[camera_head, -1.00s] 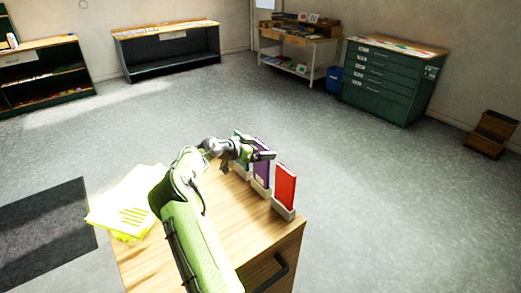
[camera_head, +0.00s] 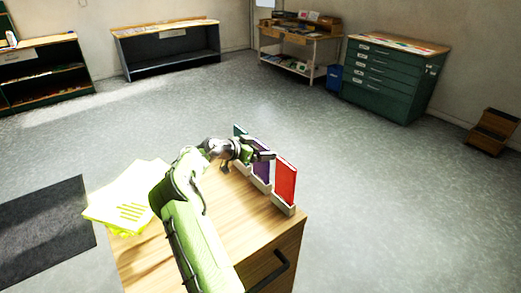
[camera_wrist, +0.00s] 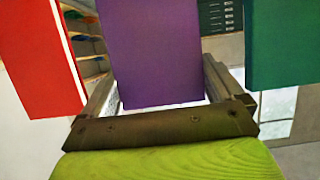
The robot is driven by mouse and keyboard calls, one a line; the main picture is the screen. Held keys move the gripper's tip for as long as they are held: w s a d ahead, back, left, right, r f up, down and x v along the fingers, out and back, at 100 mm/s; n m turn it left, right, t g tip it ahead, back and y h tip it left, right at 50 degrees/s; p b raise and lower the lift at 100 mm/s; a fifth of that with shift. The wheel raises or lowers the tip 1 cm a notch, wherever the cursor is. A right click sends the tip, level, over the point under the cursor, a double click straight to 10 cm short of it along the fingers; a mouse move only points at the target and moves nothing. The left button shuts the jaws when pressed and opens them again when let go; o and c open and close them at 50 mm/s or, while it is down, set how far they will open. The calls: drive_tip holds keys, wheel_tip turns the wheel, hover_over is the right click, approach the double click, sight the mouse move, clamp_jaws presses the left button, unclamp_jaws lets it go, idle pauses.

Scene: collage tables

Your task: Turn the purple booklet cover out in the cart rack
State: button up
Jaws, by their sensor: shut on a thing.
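The purple booklet (camera_head: 261,173) stands in the middle of the rack (camera_head: 284,208) on the wooden cart top (camera_head: 225,225). My gripper (camera_head: 265,156) is at its upper part and shut on it. In the wrist view the purple booklet (camera_wrist: 152,50) lies between my two fingers (camera_wrist: 160,95); the face toward that camera is plain, with no print visible. A red booklet (camera_head: 286,180) stands at the near end of the rack, and a green one (camera_head: 239,131) at the far end, partly hidden by my arm.
Yellow sheets (camera_head: 125,200) lie at the cart's left edge. The cart has a dark handle (camera_head: 275,272) in front. A dark mat (camera_head: 40,225) lies on the floor at left. Shelves and a green drawer cabinet (camera_head: 385,85) stand far back; the floor between is clear.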

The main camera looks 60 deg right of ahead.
drive_tip(key=o, duration=1.1)
drive_tip(key=shift+c, duration=0.2)
drive_tip(key=v, duration=1.5)
drive_tip(key=shift+a+r, duration=0.3)
drive_tip(key=shift+w, duration=0.15)
